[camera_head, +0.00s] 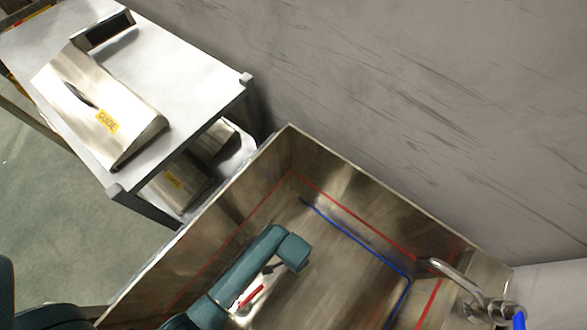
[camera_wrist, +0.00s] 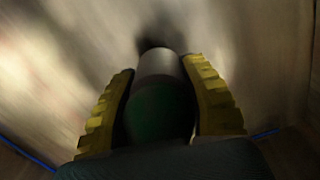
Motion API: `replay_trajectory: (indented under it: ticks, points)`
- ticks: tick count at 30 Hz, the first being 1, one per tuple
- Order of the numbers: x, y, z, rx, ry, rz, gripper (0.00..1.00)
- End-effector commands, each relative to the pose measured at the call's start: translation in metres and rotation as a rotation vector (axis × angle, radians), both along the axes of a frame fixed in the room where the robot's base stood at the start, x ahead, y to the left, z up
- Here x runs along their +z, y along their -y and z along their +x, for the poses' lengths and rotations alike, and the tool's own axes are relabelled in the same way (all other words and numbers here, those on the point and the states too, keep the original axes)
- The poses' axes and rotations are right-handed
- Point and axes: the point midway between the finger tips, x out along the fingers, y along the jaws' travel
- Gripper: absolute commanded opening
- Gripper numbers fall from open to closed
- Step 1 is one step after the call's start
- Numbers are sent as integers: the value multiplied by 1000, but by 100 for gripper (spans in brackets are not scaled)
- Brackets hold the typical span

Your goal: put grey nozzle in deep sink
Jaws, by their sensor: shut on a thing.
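In the wrist view, my gripper (camera_wrist: 161,72) has its yellow ridged fingers shut on both sides of the grey nozzle (camera_wrist: 157,62). The nozzle is a cylinder, grey at its far end and dark green nearer my palm. It points toward a blurred metal surface, with a dark shadow just past its tip; I cannot tell whether it touches. In the head view, the deep sink (camera_head: 340,168) is a steel basin with red and blue lines inside. My teal arm reaches over and into it.
A steel tap (camera_head: 455,275) with a blue part stands at the sink's right edge. A metal shelf table (camera_head: 185,60) at upper left holds steel pieces (camera_head: 100,105) with yellow labels. A grey wall (camera_head: 400,90) rises behind the sink. The visible sink floor looks clear.

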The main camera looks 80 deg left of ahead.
Motion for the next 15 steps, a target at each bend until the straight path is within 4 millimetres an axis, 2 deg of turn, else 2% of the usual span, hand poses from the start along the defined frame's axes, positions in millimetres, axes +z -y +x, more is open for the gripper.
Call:
replay_trajectory:
  ticks: [1, 4, 15]
  points:
    - [-16, 0, 0, 0, 0, 0, 4]
    - [-30, 0, 0, 0, 1, 1, 4]
    - [-29, 0, 0, 0, 0, 0, 4]
